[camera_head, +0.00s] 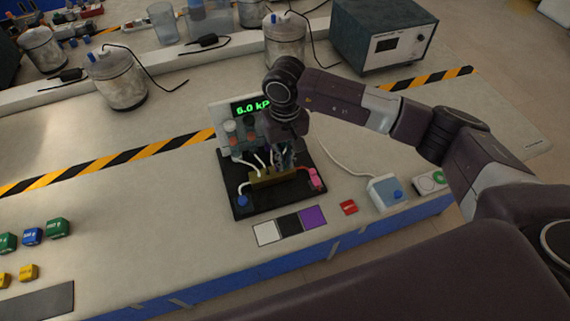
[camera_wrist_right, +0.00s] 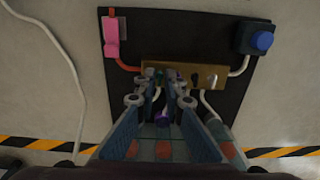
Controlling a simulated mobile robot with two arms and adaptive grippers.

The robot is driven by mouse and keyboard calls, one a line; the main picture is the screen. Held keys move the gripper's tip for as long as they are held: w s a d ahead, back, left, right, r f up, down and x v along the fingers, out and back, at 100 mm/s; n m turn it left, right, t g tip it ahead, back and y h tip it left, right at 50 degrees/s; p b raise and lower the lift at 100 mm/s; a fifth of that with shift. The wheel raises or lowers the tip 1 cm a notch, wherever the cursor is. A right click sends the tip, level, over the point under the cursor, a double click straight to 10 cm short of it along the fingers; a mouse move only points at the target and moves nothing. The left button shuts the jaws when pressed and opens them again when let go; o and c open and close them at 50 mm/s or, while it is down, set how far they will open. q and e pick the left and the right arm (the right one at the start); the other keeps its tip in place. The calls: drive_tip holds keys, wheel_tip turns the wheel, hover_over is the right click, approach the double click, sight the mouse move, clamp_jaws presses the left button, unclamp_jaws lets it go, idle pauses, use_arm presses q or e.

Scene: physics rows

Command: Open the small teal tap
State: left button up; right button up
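A brass manifold (camera_head: 277,177) with white hoses lies on a black board (camera_head: 243,208); the right wrist view shows the manifold (camera_wrist_right: 210,76) too. A small teal-green part (camera_wrist_right: 149,73), likely the teal tap, shows at the manifold close to one fingertip; its handle angle is too small to tell. My right gripper (camera_head: 287,158) points down over the manifold. In the right wrist view its fingers (camera_wrist_right: 164,82) are apart, with a gap between the tips. A purple part (camera_wrist_right: 161,117) shows between the fingers. Contact with the tap cannot be told. My left gripper is out of view.
A pink clip (camera_head: 316,179) and blue knob (camera_head: 242,200) sit on the board.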

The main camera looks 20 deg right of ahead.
clamp_jaws()
drive_tip(key=n+b, duration=0.1)
drive_tip(key=b, duration=0.1)
drive_tip(key=n+b, duration=0.4)
drive_tip(key=b, duration=0.1)
drive_tip(key=shift+f, duration=0.25)
drive_tip(key=shift+n+b, duration=0.35)
drive_tip(key=shift+n, duration=0.15)
drive_tip(key=shift+r+n, duration=0.25)
drive_tip(key=shift+n, duration=0.25)
unclamp_jaws()
drive_tip(key=shift+r, duration=0.15)
